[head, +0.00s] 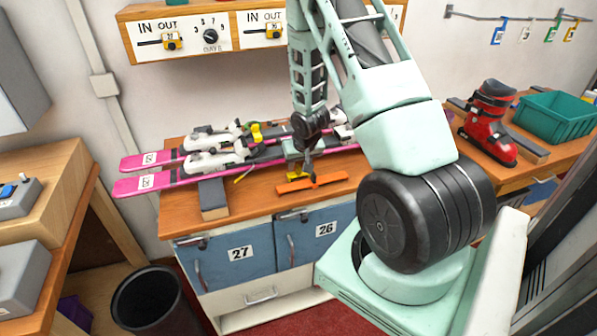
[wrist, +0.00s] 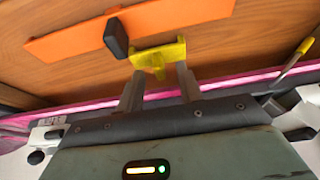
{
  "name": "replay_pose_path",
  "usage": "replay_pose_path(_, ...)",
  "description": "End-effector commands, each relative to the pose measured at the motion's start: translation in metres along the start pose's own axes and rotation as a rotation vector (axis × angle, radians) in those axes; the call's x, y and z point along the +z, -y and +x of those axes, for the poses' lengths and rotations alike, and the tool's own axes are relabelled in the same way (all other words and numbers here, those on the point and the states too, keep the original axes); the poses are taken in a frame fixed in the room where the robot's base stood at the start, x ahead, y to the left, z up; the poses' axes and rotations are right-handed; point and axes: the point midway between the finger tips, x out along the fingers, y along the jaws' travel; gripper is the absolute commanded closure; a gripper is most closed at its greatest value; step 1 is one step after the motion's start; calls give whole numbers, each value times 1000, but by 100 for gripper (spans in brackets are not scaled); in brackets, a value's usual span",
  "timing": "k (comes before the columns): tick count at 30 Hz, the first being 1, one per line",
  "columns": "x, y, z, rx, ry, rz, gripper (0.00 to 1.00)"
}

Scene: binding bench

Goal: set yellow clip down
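The yellow clip (wrist: 160,55) is on or just above the wooden bench top, close beside an orange tool (wrist: 200,17) with a black block on it. In the head view the clip (head: 297,174) is small and partly hidden by my gripper (head: 302,164). My gripper (wrist: 161,77) points down at the clip. Its two fingers stand apart on either side of the clip's narrow stem, with gaps showing, so it looks open. I cannot tell whether the fingertips touch the clip's wider bar.
Pink skis (head: 155,180) lie along the back of the bench (head: 255,203). A dark block (head: 213,198) lies at the left front. A thin yellow-handled tool (wrist: 305,46) lies beside the skis. A red boot (head: 488,125) and a green bin (head: 555,115) stand at the right.

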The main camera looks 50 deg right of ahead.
Motion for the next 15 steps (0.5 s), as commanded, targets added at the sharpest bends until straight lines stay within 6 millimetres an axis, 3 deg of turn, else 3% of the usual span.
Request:
replay_pose_path(10,0,0,6,0,-1,0,64)
replay_pose_path(14,0,0,6,0,0,0,100)
replay_pose_path(15,0,0,6,0,0,0,100)
